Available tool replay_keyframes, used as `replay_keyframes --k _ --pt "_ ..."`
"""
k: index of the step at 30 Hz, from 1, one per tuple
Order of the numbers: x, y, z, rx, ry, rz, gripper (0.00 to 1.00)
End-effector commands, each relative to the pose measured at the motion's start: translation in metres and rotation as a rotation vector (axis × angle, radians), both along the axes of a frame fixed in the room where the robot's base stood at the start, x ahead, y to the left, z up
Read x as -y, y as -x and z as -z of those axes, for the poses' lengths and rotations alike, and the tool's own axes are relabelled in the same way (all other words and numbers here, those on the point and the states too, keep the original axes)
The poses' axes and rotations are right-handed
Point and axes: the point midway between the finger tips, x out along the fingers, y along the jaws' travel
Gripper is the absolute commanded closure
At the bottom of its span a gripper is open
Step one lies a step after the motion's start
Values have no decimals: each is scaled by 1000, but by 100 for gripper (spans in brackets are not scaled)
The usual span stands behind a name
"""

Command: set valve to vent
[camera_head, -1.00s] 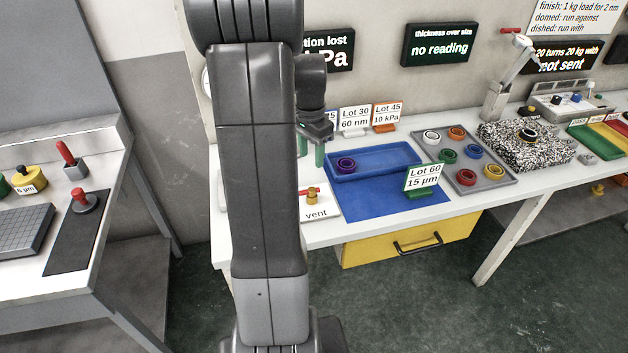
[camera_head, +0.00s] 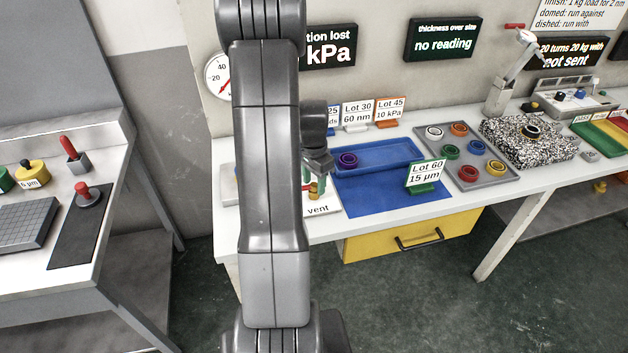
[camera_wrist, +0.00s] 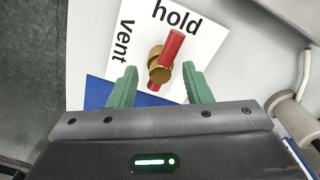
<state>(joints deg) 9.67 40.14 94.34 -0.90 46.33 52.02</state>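The valve (camera_wrist: 160,64) has a brass hub and a red lever, on a white plate marked "hold" and "vent" (camera_wrist: 210,50). In the wrist view the lever (camera_wrist: 173,45) points up toward "hold", with a short red end below the hub. My gripper (camera_wrist: 159,72) is open, its green fingers on either side of the valve with visible gaps; contact cannot be seen. In the head view my gripper (camera_head: 316,187) is low over the plate, whose "vent" word (camera_head: 318,210) shows. My arm and fingers hide most of the valve there.
A blue tray (camera_head: 400,153) with a purple ring and a "Lot 60" sign (camera_head: 424,175) stand right of the valve. Lot cards (camera_head: 357,113) stand behind. A pressure gauge (camera_head: 218,77) is on the wall. A grey tray (camera_head: 470,182) of rings lies farther right.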

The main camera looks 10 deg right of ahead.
Motion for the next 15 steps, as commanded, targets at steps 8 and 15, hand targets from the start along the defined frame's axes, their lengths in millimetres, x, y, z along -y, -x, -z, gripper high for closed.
replay_keyframes --k 8,15 --pt "0 0 0 0 0 0 100" --pt "0 0 0 0 1 -15 100"
